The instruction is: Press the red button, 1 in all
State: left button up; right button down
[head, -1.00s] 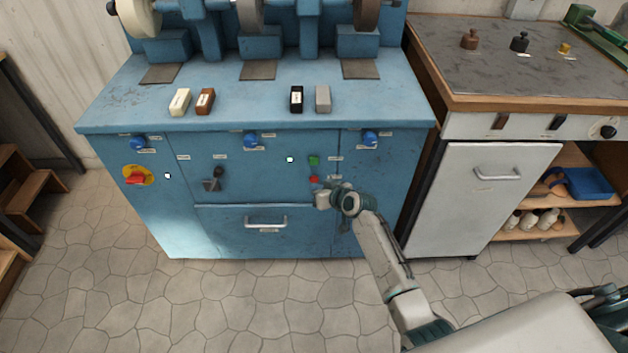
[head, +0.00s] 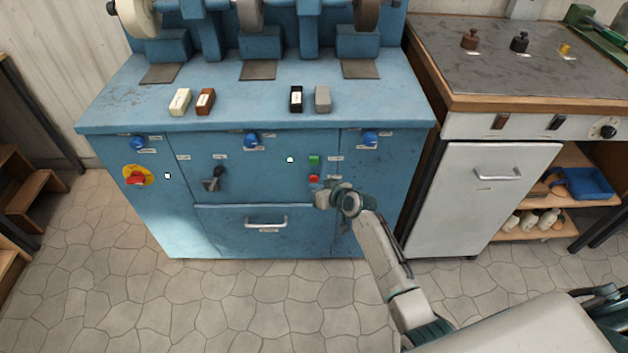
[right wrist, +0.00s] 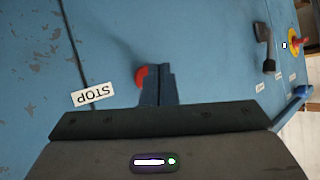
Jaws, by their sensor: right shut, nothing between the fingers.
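The red button (head: 314,178) is on the blue machine's front (head: 262,180), just below a green button (head: 314,160). My right gripper (head: 320,197) is in front of the panel, just below the red button in the head view. In the right wrist view its fingers (right wrist: 158,72) are shut with nothing between them. There the red button (right wrist: 141,77) shows beside the fingertips, partly hidden by them. I cannot tell whether they touch it. My left gripper is not in view.
A red rotary switch on a yellow plate (head: 137,176) and a dark lever (head: 213,180) are on the same front. A drawer handle (head: 265,222) is below. A white cabinet (head: 480,195) stands to the right. The stone floor (head: 260,305) in front is clear.

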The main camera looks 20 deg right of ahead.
jog(key=shift+w, duration=0.1)
jog(key=shift+w+d, duration=0.15)
jog(key=shift+w, duration=0.15)
jog(key=shift+w+d+b, duration=0.1)
jog(key=shift+w+b, duration=0.3)
jog(key=shift+b, duration=0.1)
dwell(0.5)
jog(key=shift+s+r, duration=0.1)
jog(key=shift+s+a+p, duration=0.25)
jog(key=shift+s+p, duration=0.25)
jog(key=shift+s, duration=0.25)
jog(key=s+p, duration=0.1)
jog(key=s, duration=0.1)
jog(key=s+a+p, duration=0.1)
jog(key=s, duration=0.1)
jog(key=shift+s+a, duration=0.2)
jog(key=shift+s, duration=0.2)
